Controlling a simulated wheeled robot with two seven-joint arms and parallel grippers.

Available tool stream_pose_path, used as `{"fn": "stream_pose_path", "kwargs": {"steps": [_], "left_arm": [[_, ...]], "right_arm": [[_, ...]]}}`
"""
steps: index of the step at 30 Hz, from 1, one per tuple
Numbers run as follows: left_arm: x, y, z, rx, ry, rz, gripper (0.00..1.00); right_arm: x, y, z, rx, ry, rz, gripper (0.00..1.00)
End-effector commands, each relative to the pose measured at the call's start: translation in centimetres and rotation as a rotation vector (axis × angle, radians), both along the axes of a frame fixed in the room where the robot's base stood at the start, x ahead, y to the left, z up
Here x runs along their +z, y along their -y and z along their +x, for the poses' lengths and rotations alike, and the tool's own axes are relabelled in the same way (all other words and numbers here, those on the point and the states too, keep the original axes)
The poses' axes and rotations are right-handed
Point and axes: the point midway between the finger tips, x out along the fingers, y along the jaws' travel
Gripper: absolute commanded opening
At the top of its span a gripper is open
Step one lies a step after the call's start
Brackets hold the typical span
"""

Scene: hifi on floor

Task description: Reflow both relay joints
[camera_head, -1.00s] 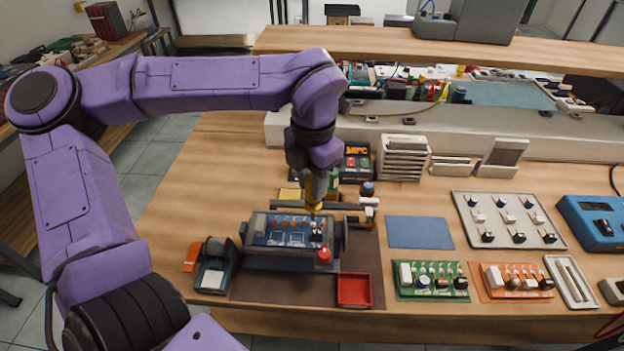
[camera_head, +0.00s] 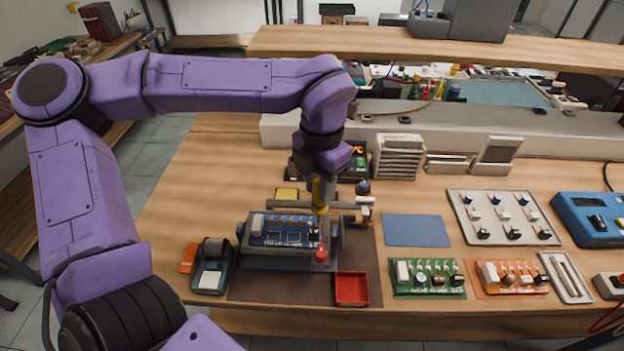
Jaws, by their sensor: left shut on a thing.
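The blue circuit board (camera_head: 283,238) sits clamped in a dark holder (camera_head: 285,262) on the brown mat. It carries a white block (camera_head: 257,225) at its left end and a row of small orange parts. Which parts are the relay joints is too small to tell. My left gripper (camera_head: 322,186) points down at the board's right end, shut on a yellow-handled tool (camera_head: 320,206) that looks like a soldering iron. The tool hides part of the board's back right corner; I cannot tell whether its tip touches anything. My right gripper is out of view.
A red tray (camera_head: 352,289) lies right of the holder, and a solder spool stand (camera_head: 211,264) stands left. A blue mat (camera_head: 416,230) lies bare. Green (camera_head: 428,279) and orange (camera_head: 510,279) boards lie further right.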

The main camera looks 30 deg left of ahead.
Motion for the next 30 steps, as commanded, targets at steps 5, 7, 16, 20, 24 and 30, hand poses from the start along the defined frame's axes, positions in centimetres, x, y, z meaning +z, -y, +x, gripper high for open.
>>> {"fn": "stream_pose_path", "kwargs": {"steps": [5, 7, 16, 20, 24, 30], "left_arm": [[-0.23, 0.17, 0.10, 0.001, 0.000, 0.000, 0.04], [-0.22, 0.17, 0.10, 0.001, 0.000, 0.000, 0.04], [-0.16, 0.16, 0.11, 0.000, 0.000, 0.000, 0.04], [-0.10, 0.17, 0.15, 0.001, 0.000, 0.000, 0.04], [-0.16, 0.17, 0.20, 0.000, 0.001, 0.000, 0.04], [-0.22, 0.16, 0.20, 0.000, 0.001, 0.000, 0.04]], "right_arm": [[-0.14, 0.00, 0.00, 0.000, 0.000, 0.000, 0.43], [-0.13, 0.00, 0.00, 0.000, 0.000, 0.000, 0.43], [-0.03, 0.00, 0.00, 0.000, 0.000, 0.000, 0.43], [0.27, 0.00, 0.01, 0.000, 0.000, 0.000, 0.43], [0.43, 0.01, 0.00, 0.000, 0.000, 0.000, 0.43], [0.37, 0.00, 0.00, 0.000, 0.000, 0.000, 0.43]]}}
